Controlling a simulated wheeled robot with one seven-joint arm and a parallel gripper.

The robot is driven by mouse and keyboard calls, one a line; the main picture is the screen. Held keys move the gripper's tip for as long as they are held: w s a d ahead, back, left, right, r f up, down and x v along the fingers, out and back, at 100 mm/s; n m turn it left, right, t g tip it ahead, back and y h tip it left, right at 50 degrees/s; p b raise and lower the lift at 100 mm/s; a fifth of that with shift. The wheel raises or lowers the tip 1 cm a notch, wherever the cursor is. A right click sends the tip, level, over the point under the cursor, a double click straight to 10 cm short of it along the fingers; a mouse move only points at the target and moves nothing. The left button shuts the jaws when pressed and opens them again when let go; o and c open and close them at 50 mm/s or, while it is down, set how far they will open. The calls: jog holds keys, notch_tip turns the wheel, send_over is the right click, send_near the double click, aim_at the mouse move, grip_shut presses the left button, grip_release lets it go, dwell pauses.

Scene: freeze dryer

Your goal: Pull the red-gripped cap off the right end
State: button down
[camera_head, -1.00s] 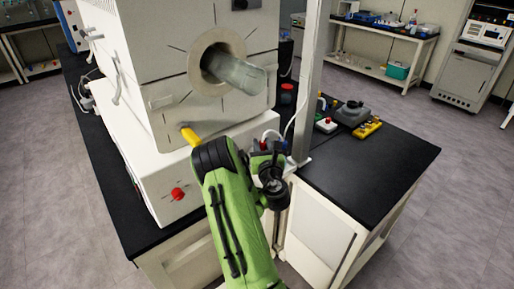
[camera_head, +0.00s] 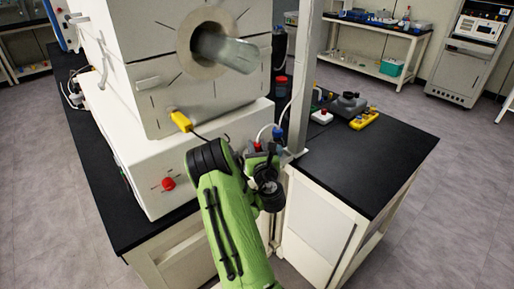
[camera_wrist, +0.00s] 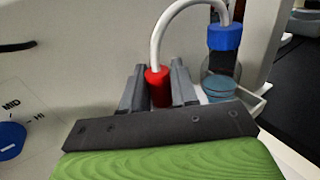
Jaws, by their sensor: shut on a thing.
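In the wrist view the red grip of the cap (camera_wrist: 158,88) sits between the two grey fingers of my gripper (camera_wrist: 158,82), which are shut on it. A white hose (camera_wrist: 185,8) arches from the red grip to a blue cap (camera_wrist: 225,38) on a clear bottle (camera_wrist: 219,80) at the right. In the head view my gripper (camera_head: 262,157) is at the right front of the white furnace, and the red grip (camera_head: 257,147) shows small beside it. The glass tube (camera_head: 228,51) sticks out of the furnace's round opening. The fingertips are partly hidden in the head view.
The white furnace (camera_head: 205,100) stands on the black bench (camera_head: 375,155). A metal post (camera_head: 303,80) rises close to my gripper. A yellow-ended probe (camera_head: 181,121) and a red button (camera_head: 168,184) are on the left. Small instruments (camera_head: 348,103) stand behind right.

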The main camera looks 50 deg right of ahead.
jog(key=shift+f+b, duration=0.3)
jog(key=shift+b, duration=0.15)
dwell(0.4)
jog(key=shift+c, duration=0.8)
grip_release()
jog(key=shift+s, duration=0.1)
jog(key=shift+a, duration=0.1)
